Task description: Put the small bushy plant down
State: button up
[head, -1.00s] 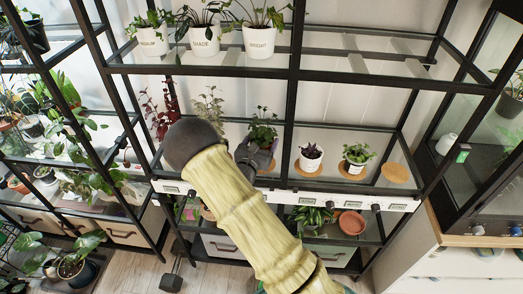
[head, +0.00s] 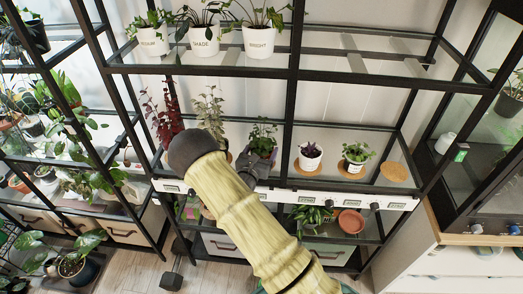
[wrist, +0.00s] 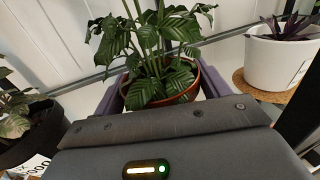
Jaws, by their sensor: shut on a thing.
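The small bushy plant (head: 263,134) has green leaves and stands upright over the middle shelf of the black rack. In the wrist view its leaves (wrist: 160,45) rise from a pot with an orange-brown rim (wrist: 187,92). My gripper (wrist: 163,90) is shut on this pot, with a finger on either side. In the head view my gripper (head: 258,162) is at the plant's base, low over the shelf. My arm and gripper hide the pot's underside, so I cannot tell whether it touches the shelf.
To the right stand a white pot with a purple plant (head: 310,158) and a white pot with a leafy plant (head: 356,157), on cork coasters. An empty cork coaster (head: 394,172) lies at the far right. To the left are a red plant (head: 162,122) and a pale plant (head: 210,108).

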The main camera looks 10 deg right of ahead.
jog(key=o, duration=1.1)
jog(key=shift+a, duration=0.1)
jog(key=shift+r, duration=0.2)
jog(key=b+v, duration=0.2)
jog(key=v, duration=1)
jog(key=shift+f+b, duration=0.15)
jog(key=shift+b, duration=0.25)
jog(key=shift+s, duration=0.1)
